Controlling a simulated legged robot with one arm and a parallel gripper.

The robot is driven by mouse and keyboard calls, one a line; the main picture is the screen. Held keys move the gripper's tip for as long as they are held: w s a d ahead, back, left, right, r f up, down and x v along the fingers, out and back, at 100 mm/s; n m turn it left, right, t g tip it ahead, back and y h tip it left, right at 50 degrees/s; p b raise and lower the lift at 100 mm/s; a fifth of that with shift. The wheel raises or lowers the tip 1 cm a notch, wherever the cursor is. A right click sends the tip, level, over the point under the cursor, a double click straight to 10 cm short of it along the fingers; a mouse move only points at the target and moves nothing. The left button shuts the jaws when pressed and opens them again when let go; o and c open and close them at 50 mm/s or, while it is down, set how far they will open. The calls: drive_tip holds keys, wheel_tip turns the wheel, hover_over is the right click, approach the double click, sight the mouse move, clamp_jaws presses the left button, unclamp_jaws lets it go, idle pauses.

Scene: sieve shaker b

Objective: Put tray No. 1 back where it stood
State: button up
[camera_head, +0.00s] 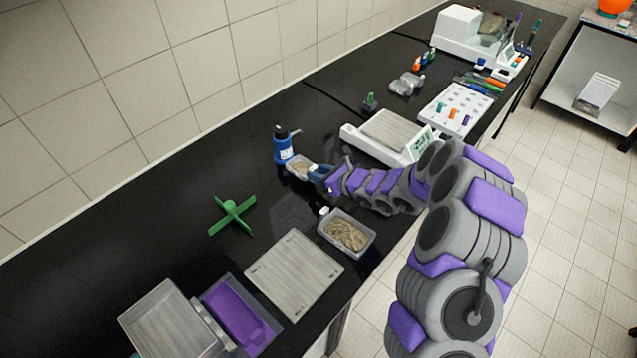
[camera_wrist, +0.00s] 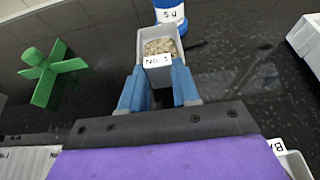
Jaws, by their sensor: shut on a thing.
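A small clear tray (camera_head: 299,168) with grainy tan material is held in front of the blue bottle. In the wrist view the tray (camera_wrist: 160,47) has a front label that seems to read No. 1. My gripper (camera_head: 318,174) is shut on its near wall, with the blue fingers (camera_wrist: 158,90) on either side below the label. The tray looks level; I cannot tell whether it touches the bench. A second tray (camera_head: 347,234) of grainy material stands on the bench nearer the front edge; its label (camera_wrist: 277,147) is partly cut off in the wrist view.
A blue bottle (camera_head: 282,146) stands just behind the held tray. A green cross-shaped stand (camera_head: 232,215) is to the left. A grey plate (camera_head: 295,272), a purple-lined tray (camera_head: 240,315) and a grey box (camera_head: 170,322) are at the front. A balance (camera_head: 388,134) stands right. Black bench is clear around the green stand.

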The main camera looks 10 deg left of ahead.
sight(320, 190)
drive_tip(key=shift+f, duration=0.3)
drive_tip(key=f, duration=0.1)
drive_tip(key=d+f, duration=0.1)
drive_tip(key=f, duration=0.1)
drive_tip(key=shift+w+d+b, duration=0.1)
drive_tip(key=shift+d+b, duration=0.25)
drive_tip(key=shift+a+f, duration=0.1)
drive_tip(key=shift+a, duration=0.25)
drive_tip(key=o, duration=0.7)
drive_tip(key=shift+a+f, duration=0.15)
drive_tip(key=shift+a, duration=0.15)
drive_tip(key=o, duration=0.3)
drive_tip(key=shift+d, duration=0.5)
drive_tip(key=shift+r, duration=0.3)
drive_tip(key=p+v, duration=0.1)
drive_tip(key=v, duration=1)
drive_tip(key=shift+s+d+p, duration=0.25)
drive_tip(key=shift+s+p, duration=0.05)
drive_tip(key=shift+p, duration=0.05)
